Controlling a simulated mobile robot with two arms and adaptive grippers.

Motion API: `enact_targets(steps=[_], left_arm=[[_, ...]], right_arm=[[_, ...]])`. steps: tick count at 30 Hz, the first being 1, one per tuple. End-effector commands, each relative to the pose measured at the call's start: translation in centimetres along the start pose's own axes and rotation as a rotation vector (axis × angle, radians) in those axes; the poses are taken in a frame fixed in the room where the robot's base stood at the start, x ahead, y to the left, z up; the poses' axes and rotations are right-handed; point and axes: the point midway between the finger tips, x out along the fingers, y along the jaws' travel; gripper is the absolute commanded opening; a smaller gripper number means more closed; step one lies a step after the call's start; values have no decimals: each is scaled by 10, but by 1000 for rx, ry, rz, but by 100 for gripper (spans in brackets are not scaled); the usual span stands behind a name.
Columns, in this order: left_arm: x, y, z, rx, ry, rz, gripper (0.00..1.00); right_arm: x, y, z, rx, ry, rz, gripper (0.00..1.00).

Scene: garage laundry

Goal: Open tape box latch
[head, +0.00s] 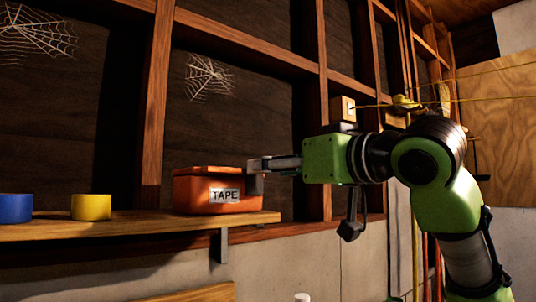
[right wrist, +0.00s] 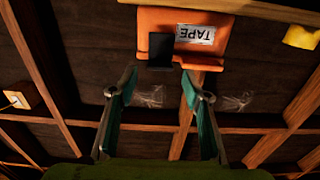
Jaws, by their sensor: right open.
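The orange tape box (head: 187,192) sits on the wooden shelf with a white "TAPE" label, and its lid looks closed. A dark latch (head: 255,185) hangs at the right end of its front. In the right wrist view, which is upside down, the box (right wrist: 215,55) and its black latch (right wrist: 161,46) lie just beyond my fingertips. My right gripper (right wrist: 160,72) is open and empty, its two fingers spread to either side of the latch's line. In the head view my right gripper (head: 256,166) reaches in from the right at lid height. Contact with the latch is unclear. My left gripper is not seen.
The shelf (head: 130,222) also carries a yellow roll (head: 91,207) and a blue roll (head: 15,208) left of the box. A bracket (head: 220,245) supports the shelf. Wall studs (head: 157,95) and a small wooden block (head: 342,108) stand behind. The shelf ends just right of the box.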

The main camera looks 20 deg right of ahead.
Motion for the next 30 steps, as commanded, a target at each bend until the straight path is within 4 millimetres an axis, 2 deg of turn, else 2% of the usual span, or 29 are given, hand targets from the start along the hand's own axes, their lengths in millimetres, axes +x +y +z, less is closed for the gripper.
enact_targets(steps=[1, 6, 16, 20, 21, 30], left_arm=[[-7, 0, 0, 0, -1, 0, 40], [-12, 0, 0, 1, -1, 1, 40], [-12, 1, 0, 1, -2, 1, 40], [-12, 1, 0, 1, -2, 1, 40], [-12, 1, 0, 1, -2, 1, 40], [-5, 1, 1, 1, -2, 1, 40]], right_arm=[[8, 0, -3, 1, -3, -1, 44], [22, 0, -1, 1, -2, 0, 44], [24, 0, 0, 0, 0, 0, 44], [24, 0, 0, 0, 0, 0, 11], [24, 0, 0, 0, 0, 0, 6], [23, 0, 3, 0, 17, 0, 6]])
